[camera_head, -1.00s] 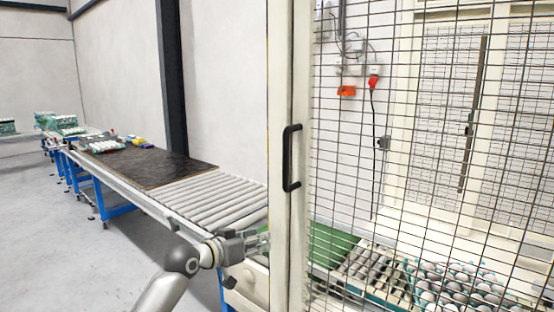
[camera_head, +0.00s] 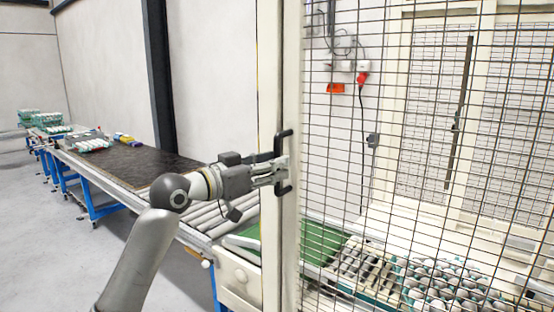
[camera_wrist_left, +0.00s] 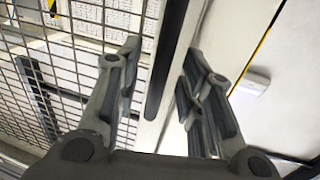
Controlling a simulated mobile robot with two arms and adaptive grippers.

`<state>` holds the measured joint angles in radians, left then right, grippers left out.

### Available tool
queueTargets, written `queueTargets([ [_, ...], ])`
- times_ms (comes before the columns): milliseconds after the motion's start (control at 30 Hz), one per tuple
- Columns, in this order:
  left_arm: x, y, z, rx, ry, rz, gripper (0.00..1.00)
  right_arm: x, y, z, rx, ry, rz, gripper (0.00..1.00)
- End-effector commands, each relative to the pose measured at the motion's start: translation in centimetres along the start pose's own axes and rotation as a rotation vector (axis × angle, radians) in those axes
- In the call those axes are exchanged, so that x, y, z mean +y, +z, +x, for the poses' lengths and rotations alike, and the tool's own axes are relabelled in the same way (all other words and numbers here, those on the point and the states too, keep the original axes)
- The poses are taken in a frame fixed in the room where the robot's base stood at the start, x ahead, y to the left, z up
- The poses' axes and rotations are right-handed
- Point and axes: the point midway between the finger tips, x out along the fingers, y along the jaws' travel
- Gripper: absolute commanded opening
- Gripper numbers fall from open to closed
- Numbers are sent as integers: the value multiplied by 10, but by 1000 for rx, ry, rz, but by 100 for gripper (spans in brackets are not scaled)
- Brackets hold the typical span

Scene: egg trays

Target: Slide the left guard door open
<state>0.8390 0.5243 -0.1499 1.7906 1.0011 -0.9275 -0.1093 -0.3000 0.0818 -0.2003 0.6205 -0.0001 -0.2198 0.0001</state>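The guard door is a cream-framed wire mesh panel that fills the right of the head view; its upright (camera_head: 290,235) carries a black handle (camera_head: 278,143). The handle also shows in the left wrist view as a dark upright bar (camera_wrist_left: 166,62). My left gripper (camera_head: 282,169) is at the handle's middle and hides part of it. In the wrist view my left gripper (camera_wrist_left: 160,82) has its fingers spread, one on each side of the bar, with gaps visible. My right gripper is not in view.
A roller conveyor (camera_head: 205,217) with a dark belt section (camera_head: 140,165) runs away to the left. Behind the mesh are a green surface (camera_head: 318,240) and trays of eggs (camera_head: 445,285). Open floor lies at left.

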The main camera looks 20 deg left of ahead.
Motion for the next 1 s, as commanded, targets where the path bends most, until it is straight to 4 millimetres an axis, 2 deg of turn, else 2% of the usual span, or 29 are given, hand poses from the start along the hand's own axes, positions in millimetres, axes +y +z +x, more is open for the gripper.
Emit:
queueTargets([
  [200,0,0,18,0,0,0,35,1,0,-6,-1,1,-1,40],
  [467,0,1,20,0,-1,0,35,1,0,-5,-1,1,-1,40],
  [567,0,1,20,0,-1,0,26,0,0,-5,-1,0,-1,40],
  [767,0,1,20,-1,-1,0,1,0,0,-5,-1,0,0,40],
  [1000,0,1,20,-1,-1,0,0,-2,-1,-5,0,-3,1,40],
])
